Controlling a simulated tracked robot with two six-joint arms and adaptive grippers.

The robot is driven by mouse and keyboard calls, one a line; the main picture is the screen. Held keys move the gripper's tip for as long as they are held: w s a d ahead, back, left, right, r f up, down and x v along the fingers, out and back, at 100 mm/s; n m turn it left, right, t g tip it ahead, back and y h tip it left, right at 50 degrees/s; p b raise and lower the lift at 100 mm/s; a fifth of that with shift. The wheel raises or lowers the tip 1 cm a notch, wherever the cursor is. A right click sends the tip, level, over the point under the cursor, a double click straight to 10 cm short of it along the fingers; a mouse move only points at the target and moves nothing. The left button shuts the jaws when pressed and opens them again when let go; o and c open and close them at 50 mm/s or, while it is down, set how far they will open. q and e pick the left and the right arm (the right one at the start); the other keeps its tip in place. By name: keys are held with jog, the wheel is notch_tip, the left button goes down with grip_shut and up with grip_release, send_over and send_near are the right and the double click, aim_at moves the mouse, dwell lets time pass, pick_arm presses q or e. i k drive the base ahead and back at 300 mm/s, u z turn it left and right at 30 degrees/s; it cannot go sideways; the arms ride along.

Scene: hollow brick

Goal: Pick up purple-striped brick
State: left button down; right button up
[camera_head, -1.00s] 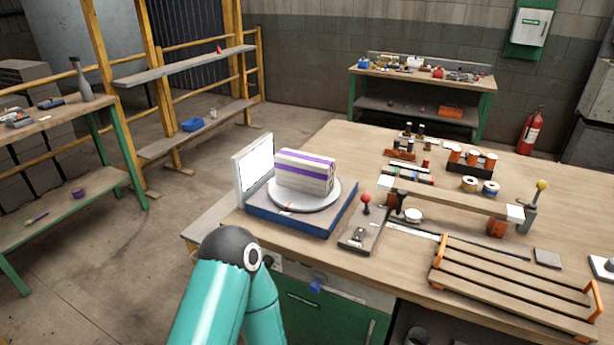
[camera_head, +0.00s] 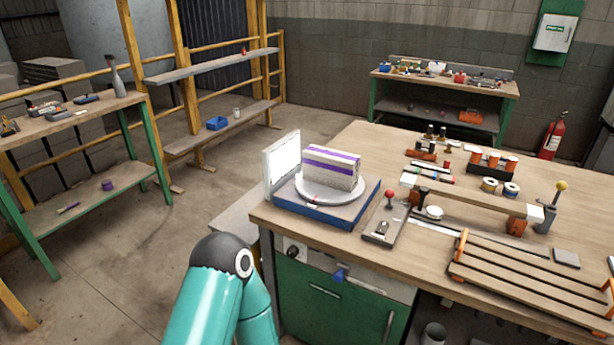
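The purple-striped brick (camera_head: 331,167) is a pale block with purple bands. It rests on a round white turntable plate (camera_head: 315,195) on a blue base (camera_head: 318,211) at the left corner of the workbench (camera_head: 400,258). A white lit panel (camera_head: 283,165) stands upright just left of the brick. Part of my teal arm with a dark joint shows at the bottom, in front of the bench and apart from the brick. Neither of my grippers is in view.
A control box with a red knob (camera_head: 389,211) stands right of the turntable. A slatted wooden rack (camera_head: 530,275) lies at the bench's front right. A raised wooden bar (camera_head: 470,197) stands behind it. A green-legged shelf (camera_head: 75,168) is at left, with open floor between.

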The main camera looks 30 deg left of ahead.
aim_at(332, 168)
jog(key=u, duration=0.45)
jog(key=k, duration=1.05)
jog(key=u, duration=0.85)
jog(key=i, duration=1.85)
jog(key=z, duration=0.3)
